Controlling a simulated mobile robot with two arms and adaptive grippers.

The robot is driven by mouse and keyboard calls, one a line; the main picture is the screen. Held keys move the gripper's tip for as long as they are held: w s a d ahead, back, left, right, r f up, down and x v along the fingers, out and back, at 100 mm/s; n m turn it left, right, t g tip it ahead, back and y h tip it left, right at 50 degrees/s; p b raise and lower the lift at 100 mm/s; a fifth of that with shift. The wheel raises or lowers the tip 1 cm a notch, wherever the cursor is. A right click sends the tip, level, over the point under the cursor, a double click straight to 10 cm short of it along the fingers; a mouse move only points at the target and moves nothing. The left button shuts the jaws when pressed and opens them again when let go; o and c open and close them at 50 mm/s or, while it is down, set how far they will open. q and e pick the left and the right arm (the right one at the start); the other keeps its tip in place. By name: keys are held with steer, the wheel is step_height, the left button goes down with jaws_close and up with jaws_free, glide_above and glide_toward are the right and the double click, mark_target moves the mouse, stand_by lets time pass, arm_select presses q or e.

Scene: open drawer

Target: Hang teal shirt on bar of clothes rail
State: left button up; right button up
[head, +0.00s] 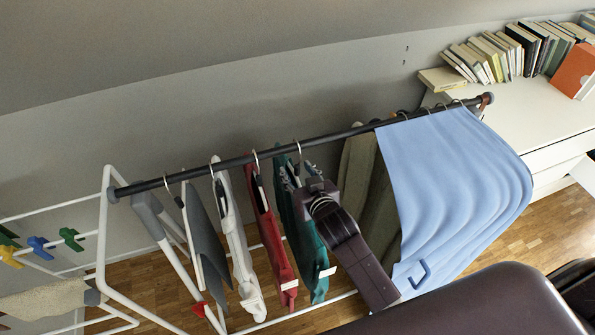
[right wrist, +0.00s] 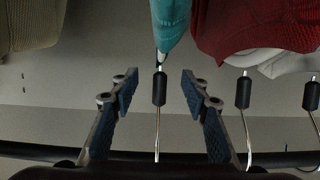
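The teal shirt (head: 312,255) hangs from the dark bar (head: 235,162) of the clothes rail, between the red shirt and an olive garment. Its hanger hook (head: 298,150) is over the bar. My right gripper (head: 318,192) is at the top of the teal shirt, just below the bar, and covers part of it. In the right wrist view, the fingers of my right gripper (right wrist: 160,103) are spread on either side of the hanger's black neck (right wrist: 159,88), with gaps on both sides. The teal shirt (right wrist: 172,25) shows beyond it. My left gripper is not in view.
A red shirt (head: 267,230), a white garment (head: 238,245) and a grey one (head: 205,240) hang to the left. An olive garment (head: 357,165) and a large blue cloth (head: 450,190) hang to the right. A white drying rack with pegs (head: 70,238) stands left; books (head: 500,55) top a white dresser.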

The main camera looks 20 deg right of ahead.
steer(key=shift+f, duration=0.1)
steer(key=shift+s, duration=0.55)
steer(key=v, duration=1.1)
steer(key=shift+r, duration=0.3)
steer(key=shift+d, duration=0.1)
